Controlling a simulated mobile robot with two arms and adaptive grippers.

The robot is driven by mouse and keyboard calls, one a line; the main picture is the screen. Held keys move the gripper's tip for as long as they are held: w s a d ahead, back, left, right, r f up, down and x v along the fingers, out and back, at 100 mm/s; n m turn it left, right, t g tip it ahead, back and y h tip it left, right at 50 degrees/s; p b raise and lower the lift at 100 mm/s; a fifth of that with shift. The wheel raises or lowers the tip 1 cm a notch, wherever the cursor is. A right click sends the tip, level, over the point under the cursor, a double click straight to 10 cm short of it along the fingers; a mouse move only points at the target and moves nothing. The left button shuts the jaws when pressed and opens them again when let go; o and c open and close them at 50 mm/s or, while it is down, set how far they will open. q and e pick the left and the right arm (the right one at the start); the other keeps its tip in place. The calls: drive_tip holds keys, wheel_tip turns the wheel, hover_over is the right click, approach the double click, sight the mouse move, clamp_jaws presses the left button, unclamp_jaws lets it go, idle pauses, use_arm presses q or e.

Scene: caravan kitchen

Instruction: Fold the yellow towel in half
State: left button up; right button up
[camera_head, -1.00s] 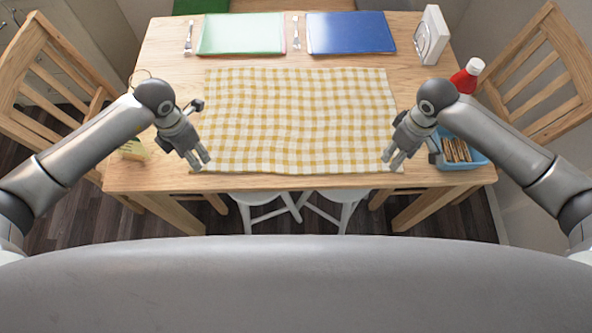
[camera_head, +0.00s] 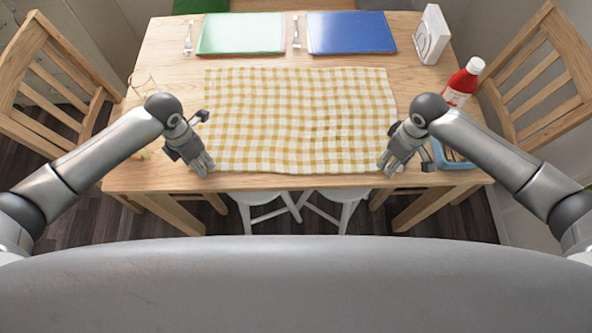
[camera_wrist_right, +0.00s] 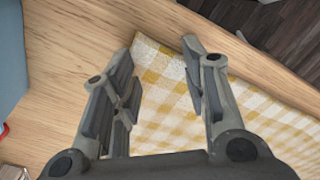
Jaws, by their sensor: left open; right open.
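The yellow and white checked towel (camera_head: 300,120) lies spread flat on the table, its near edge close to the table's front edge. My left gripper (camera_head: 202,170) is open at the towel's near left corner. My right gripper (camera_head: 388,168) is open at the towel's near right corner and hides that corner in the head view. In the right wrist view the towel (camera_wrist_right: 170,100) shows between and beside the two open fingers of my right gripper (camera_wrist_right: 158,55), with a corner near the fingertips. I cannot tell whether either gripper touches the cloth.
A green placemat (camera_head: 243,34) and a blue placemat (camera_head: 350,33) lie at the back with forks beside them. A white napkin holder (camera_head: 432,35), a red bottle (camera_head: 462,82) and a blue tray (camera_head: 455,158) stand on the right. Wooden chairs (camera_head: 45,85) flank the table.

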use_arm(q)
drive_tip(key=shift+c, duration=0.3)
use_arm(e)
drive_tip(key=shift+c, duration=0.3)
use_arm(q)
drive_tip(key=shift+s+f, duration=0.1)
drive_tip(key=shift+f, duration=0.05)
clamp_jaws()
use_arm(e)
drive_tip(key=shift+s+f, duration=0.1)
drive_tip(key=shift+f, duration=0.1)
clamp_jaws()
drive_tip(key=shift+d+r, duration=0.1)
